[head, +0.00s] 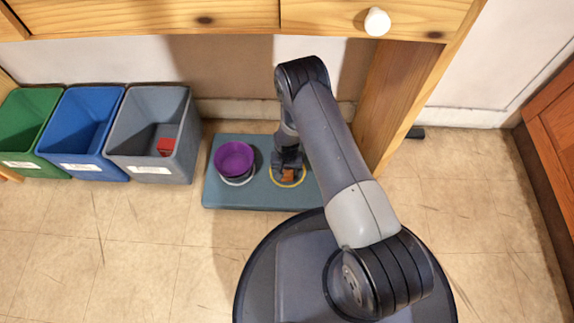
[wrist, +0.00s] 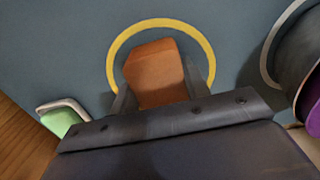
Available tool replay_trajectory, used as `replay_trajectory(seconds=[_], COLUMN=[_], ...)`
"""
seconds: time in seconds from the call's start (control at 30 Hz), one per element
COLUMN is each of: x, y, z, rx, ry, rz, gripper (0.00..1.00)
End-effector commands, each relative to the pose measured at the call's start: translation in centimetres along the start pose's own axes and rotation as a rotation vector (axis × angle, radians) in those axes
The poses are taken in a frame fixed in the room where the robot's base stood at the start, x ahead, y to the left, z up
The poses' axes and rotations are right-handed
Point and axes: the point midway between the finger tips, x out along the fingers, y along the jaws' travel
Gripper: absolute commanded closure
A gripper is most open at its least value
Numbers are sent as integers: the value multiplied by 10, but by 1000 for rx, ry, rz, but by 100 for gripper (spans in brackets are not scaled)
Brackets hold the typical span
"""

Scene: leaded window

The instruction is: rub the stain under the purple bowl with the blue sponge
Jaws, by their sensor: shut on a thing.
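My gripper (head: 287,164) is shut on an orange-brown block (wrist: 155,72), between its two fingers in the wrist view. The block is over the inside of a yellow ring on the blue-grey mat (head: 235,203); I cannot tell whether it touches the mat. The purple bowl (head: 234,157) stands at the left of the mat, left of my gripper in the head view. Its edge shows at the right of the wrist view (wrist: 313,118). A pale ring (head: 238,182) shows around its base. No stain shows; the bowl hides what is under it. I see no blue sponge.
Green (head: 27,120), blue (head: 80,130) and grey (head: 155,130) bins stand left of the mat. A red block (head: 166,146) lies in the grey bin. A green item (wrist: 62,118) with a pale rim is at the wrist view's left. A wooden table leg (head: 398,100) stands behind, right of the arm.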

Motion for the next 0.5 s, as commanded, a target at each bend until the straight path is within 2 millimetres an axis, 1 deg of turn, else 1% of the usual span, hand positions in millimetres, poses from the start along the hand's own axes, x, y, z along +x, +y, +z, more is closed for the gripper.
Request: replay_trajectory(seconds=[0.1, 0.23, 0.5], x=[1, 2, 2], y=[0, 0, 0], z=[13, 22, 26], rx=[-2, -1, 0], ry=[-5, -6, -6], rz=[2, 2, 2], gripper=[84, 84, 84])
